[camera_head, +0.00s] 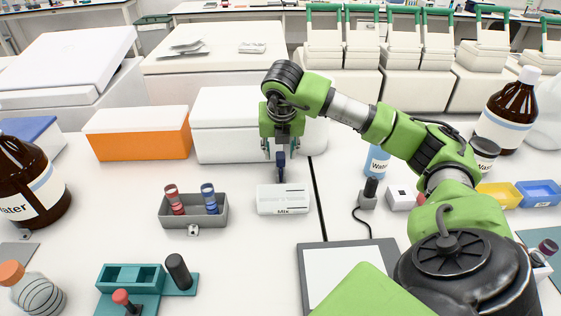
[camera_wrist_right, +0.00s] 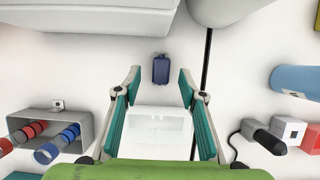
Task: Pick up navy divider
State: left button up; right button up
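The navy divider (camera_wrist_right: 160,68) is a small dark blue piece on the white bench, behind the white box marked "Mix" (camera_head: 283,200). In the head view the divider (camera_head: 281,167) shows as a narrow dark blue strip below my right gripper (camera_head: 281,150). In the right wrist view my right gripper (camera_wrist_right: 160,75) is open, with its teal fingers wide apart. The divider appears between and just beyond the fingertips, with clear gaps on both sides. The fingers do not touch it. My left gripper is in neither view.
A grey rack (camera_head: 194,212) with red and blue tubes stands left of the Mix box. A white block (camera_head: 225,140) and an orange box (camera_head: 138,135) stand behind. A black cable line (camera_head: 318,195) runs to the right. A blue water bottle (camera_head: 377,161) stands farther right.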

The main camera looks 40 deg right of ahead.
aim_at(280, 154)
jog(key=p+x, duration=0.1)
jog(key=x, duration=0.3)
jog(key=shift+d+f, duration=0.1)
jog(key=shift+f, duration=0.05)
jog(key=c, duration=0.8)
jog(key=shift+c, duration=0.2)
jog(key=shift+r+b, duration=0.35)
jog(key=shift+r, duration=0.3)
jog(key=shift+a+r+b, duration=0.25)
jog(key=shift+r+b, duration=0.15)
jog(key=shift+r, duration=0.75)
jog(key=s+a+r, duration=0.1)
jog(key=a+r, duration=0.8)
jog(key=a, duration=0.4)
jog(key=shift+a+r, duration=0.25)
jog(key=shift+s+p, duration=0.1)
jog(key=shift+p, duration=0.2)
